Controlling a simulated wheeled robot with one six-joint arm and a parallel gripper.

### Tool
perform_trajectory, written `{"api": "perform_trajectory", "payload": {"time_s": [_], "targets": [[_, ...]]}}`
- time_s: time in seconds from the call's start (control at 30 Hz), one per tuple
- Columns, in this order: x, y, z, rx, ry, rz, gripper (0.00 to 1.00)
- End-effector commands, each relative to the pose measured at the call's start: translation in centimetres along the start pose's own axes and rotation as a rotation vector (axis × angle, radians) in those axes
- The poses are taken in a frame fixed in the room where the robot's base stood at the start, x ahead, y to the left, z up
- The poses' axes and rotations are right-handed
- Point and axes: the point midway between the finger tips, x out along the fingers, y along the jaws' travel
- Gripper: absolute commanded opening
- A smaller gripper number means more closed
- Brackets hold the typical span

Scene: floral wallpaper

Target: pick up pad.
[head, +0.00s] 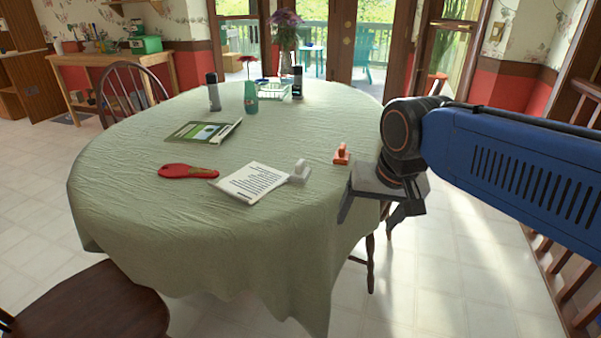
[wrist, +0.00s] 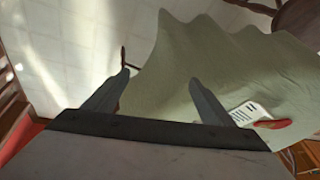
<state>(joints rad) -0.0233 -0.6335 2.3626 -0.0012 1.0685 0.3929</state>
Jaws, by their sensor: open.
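The pad (head: 252,183), white with lines of dark print, lies flat on the green cloth of the round table (head: 190,215), near its front edge. In the wrist view the pad (wrist: 248,113) shows at the right, partly beside the right finger. My gripper (head: 368,216) is open and empty at the table's right edge, to the right of the pad and apart from it. In the wrist view my gripper (wrist: 160,78) has its two fingers spread, with cloth and floor beyond them.
A white dispenser-like object (head: 299,172) stands at the pad's right corner. A red flat object (head: 187,171) lies to its left. An orange object (head: 341,154) is near my gripper. A magazine (head: 204,131), bottles (head: 251,97) and a basket (head: 273,91) are farther back.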

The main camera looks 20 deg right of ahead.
Motion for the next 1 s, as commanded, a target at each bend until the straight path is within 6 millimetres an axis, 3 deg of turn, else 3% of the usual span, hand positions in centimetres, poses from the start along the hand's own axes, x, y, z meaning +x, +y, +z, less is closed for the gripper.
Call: {"api": "perform_trajectory", "payload": {"time_s": [0.1, 0.43, 0.8, 1.0], "targets": [[-1.5, -1.9, -3.5, 0.193, -0.037, 0.016, 0.77], [-4.4, -7.0, -12.6, 0.753, -0.113, 0.097, 0.77], [-4.9, -13.3, -22.0, 1.374, -0.14, 0.249, 0.77], [-4.3, -16.2, -25.8, 1.655, -0.124, 0.334, 0.77]]}}
